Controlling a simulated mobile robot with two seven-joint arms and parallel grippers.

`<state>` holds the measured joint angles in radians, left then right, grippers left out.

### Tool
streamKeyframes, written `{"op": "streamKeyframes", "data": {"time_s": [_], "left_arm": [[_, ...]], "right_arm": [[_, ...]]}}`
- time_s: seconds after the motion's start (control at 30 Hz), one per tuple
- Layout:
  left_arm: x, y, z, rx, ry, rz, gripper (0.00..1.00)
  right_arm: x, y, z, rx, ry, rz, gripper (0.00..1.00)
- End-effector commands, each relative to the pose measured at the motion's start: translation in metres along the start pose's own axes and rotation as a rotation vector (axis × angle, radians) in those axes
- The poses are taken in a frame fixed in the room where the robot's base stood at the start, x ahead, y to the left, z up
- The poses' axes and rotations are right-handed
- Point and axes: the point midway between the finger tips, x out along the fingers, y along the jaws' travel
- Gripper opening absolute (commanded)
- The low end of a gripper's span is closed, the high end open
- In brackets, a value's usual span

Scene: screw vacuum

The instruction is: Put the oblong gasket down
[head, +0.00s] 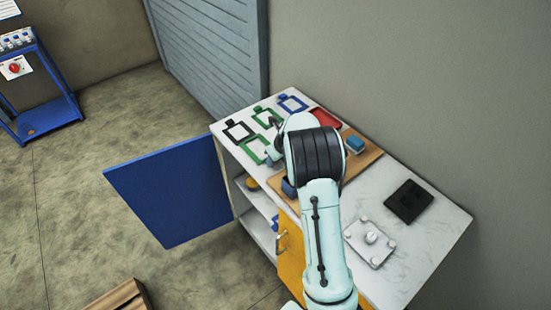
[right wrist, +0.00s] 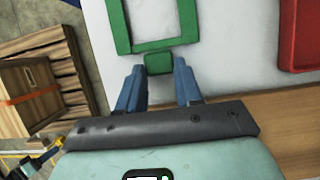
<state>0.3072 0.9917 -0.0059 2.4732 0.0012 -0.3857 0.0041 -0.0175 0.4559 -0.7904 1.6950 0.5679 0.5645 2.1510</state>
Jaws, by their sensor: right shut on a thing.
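The oblong gasket, a green rectangular frame with a tab, shows in the right wrist view (right wrist: 187,22) and at the left edge of the worktop in the head view (head: 247,145). My right gripper (right wrist: 158,70) is shut on its tab, one blue finger on each side. The frame lies over the white worktop; I cannot tell whether it touches it. In the head view my right arm hides part of the gripper (head: 273,156). My left gripper is not in view.
A black gasket (head: 238,131), another green gasket (head: 264,117) and a blue gasket (head: 292,104) lie close by. A red tray (head: 326,117), a wooden board (head: 364,158), a black block (head: 408,201) and a metal plate (head: 359,248) are also on the worktop (head: 440,229). A blue door (head: 175,190) stands open.

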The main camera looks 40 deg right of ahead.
Motion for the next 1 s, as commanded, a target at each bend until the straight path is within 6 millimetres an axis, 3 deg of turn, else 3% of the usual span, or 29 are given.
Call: {"op": "streamKeyframes", "data": {"time_s": [0.37,0.4,0.47,0.5,0.83,1.0], "left_arm": [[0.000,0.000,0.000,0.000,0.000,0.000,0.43],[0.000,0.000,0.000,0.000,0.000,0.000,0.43],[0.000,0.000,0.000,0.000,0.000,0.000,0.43],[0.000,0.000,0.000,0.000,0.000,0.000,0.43],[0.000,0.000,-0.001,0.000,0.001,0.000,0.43],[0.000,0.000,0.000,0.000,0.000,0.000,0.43]], "right_arm": [[0.005,0.000,-0.002,0.001,-0.001,0.000,0.06],[0.006,0.000,-0.002,0.001,-0.001,0.000,0.38],[0.006,0.000,-0.002,0.001,-0.001,0.000,0.58],[0.005,0.000,-0.002,0.001,-0.001,0.000,0.60],[0.002,0.000,0.000,0.000,-0.003,0.000,0.60],[-0.022,0.001,0.001,-0.002,-0.006,0.001,0.60]]}}
